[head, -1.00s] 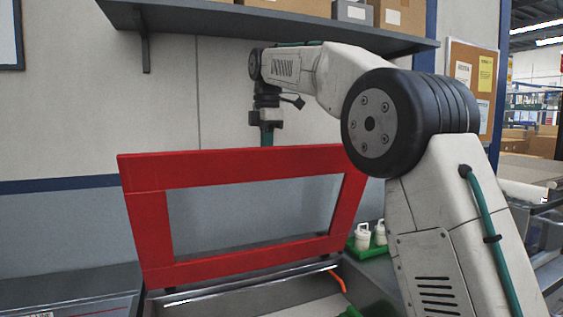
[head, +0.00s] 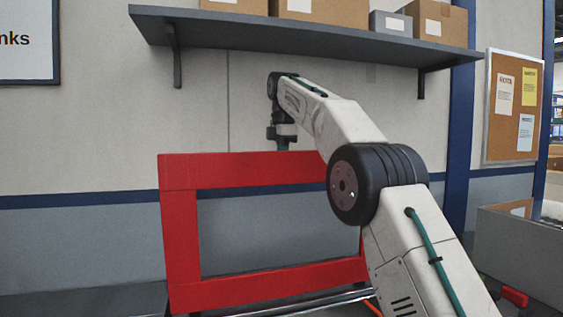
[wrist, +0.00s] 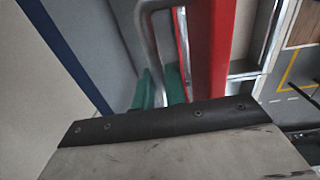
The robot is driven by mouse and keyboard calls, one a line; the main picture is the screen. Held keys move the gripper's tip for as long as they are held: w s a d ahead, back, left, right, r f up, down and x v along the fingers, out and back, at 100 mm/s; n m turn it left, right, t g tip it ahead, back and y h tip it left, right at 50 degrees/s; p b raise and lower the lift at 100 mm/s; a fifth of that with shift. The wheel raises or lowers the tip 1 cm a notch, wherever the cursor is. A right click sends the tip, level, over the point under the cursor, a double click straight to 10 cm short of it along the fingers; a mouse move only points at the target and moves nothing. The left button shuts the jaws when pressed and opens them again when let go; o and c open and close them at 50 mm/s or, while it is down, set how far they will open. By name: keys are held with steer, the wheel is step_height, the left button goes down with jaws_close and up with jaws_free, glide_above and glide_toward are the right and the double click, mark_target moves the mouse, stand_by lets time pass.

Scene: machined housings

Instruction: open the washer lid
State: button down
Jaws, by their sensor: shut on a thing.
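The washer lid (head: 182,235) is a red frame with an open middle, standing raised and near upright in the head view. My gripper (head: 283,144) is at the lid's top edge, pointing down, its fingertips hidden behind the frame. In the wrist view the red lid (wrist: 208,50) runs up beside my green fingers (wrist: 158,88). A grey bent handle bar (wrist: 150,45) on the lid runs down between the fingers, and they are shut on it. The exact contact is partly hidden by the dark wrist edge.
A grey wall shelf (head: 300,38) with cardboard boxes (head: 435,22) hangs above my arm. A cork board (head: 512,105) is on the right wall. A grey bin (head: 520,250) stands at lower right. The wall is behind the lid.

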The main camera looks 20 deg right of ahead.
steer(key=shift+w+d+r, duration=0.1)
steer(key=shift+d+r, duration=0.1)
steer(key=shift+d, duration=0.05)
